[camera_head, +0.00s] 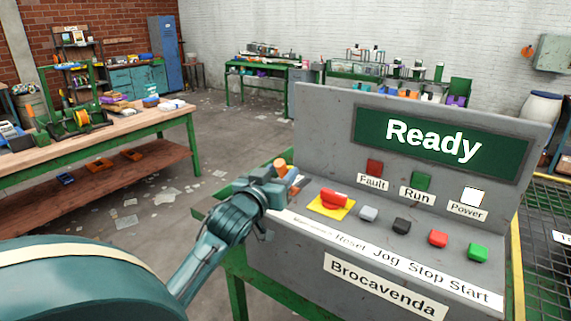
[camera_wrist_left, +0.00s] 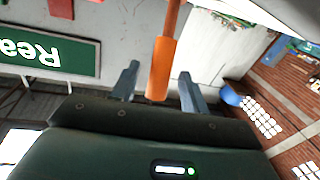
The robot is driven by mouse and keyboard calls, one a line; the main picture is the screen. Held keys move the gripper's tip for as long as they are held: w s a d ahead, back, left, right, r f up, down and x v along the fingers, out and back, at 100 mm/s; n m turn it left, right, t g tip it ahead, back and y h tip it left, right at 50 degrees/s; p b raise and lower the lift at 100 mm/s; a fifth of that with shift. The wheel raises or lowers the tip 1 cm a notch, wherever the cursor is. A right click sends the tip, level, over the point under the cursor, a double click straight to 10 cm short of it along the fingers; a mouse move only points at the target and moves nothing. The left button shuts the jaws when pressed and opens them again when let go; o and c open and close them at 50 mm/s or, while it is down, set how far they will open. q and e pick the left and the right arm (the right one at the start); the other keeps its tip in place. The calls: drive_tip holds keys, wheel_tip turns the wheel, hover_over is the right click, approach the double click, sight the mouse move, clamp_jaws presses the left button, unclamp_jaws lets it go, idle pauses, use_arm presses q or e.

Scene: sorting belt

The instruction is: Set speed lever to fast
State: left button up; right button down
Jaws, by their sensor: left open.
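The orange handle of the speed lever (camera_head: 280,163) shows at the left end of the grey control panel (camera_head: 310,130), partly hidden by my left gripper (camera_head: 296,182). In the left wrist view the orange handle (camera_wrist_left: 161,68) lies between the two grey fingers of my left gripper (camera_wrist_left: 159,85), with a gap visible on each side. The fingers are open, and I cannot tell whether either touches the handle. The lever's base and any fast or slow marks are hidden. My right gripper is not in view.
A red emergency button (camera_head: 333,199) on a yellow plate sits right of the gripper, then grey, black, red and green buttons (camera_head: 478,252). The screen (camera_head: 440,143) reads "Ready", and the Power lamp (camera_head: 474,196) looks white. A workbench (camera_head: 150,120) stands at the left across open floor.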

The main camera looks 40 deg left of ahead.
use_arm(q)
drive_tip(key=shift+x, duration=1.75)
drive_tip(key=shift+c, duration=0.6)
clamp_jaws()
